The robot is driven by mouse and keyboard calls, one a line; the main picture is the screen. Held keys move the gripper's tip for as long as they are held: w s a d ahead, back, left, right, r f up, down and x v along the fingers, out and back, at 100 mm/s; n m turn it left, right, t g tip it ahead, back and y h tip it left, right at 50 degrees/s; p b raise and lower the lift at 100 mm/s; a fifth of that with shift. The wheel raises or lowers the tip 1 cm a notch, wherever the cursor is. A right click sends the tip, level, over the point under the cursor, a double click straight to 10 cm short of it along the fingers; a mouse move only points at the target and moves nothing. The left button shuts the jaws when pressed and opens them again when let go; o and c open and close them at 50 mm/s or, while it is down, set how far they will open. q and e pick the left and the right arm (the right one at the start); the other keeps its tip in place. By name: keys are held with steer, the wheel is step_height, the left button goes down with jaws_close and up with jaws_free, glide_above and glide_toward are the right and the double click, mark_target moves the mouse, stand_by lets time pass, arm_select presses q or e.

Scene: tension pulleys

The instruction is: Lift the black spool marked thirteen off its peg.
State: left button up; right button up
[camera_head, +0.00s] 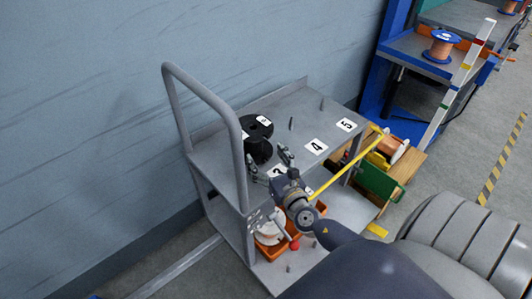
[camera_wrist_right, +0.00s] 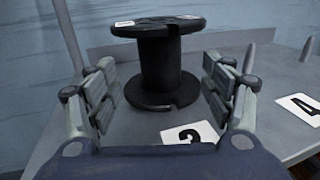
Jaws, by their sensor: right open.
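The black spool (camera_head: 258,151) stands upright near the left end of the grey cart's top shelf (camera_head: 285,108). A white label (camera_head: 264,120) lies on its upper flange, too small to read. In the wrist view the spool (camera_wrist_right: 160,65) shows its narrow core between two wide flanges. Its peg is hidden. My right gripper (camera_head: 270,164) is open in front of the spool. In the wrist view, the fingers of the right gripper (camera_wrist_right: 160,95) stand left and right of the spool's near side, apart from it, with nothing between them. My left gripper is out of view.
Bare pegs (camera_head: 291,124) and number cards 4 (camera_head: 316,146) and 5 (camera_head: 347,125) are right of the spool. The cart's tall handle (camera_head: 205,88) rises at the left, near a wall. An orange bin (camera_head: 270,250) sits on the lower shelf.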

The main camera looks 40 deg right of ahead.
mark_target(254, 136)
steer(key=w, duration=0.2)
steer(key=w+d, duration=0.1)
steer(key=w, duration=0.5)
steer(key=shift+d, duration=0.25)
steer(key=shift+w+d, duration=0.1)
steer(key=shift+w, duration=0.5)
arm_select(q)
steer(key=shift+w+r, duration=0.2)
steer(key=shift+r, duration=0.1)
arm_select(e)
steer(key=shift+r, duration=0.15)
steer(key=c, duration=1.4)
steer(key=shift+r, duration=0.2)
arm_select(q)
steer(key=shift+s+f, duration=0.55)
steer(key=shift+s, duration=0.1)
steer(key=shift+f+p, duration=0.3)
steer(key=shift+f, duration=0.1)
arm_select(e)
steer(key=shift+r, duration=0.2)
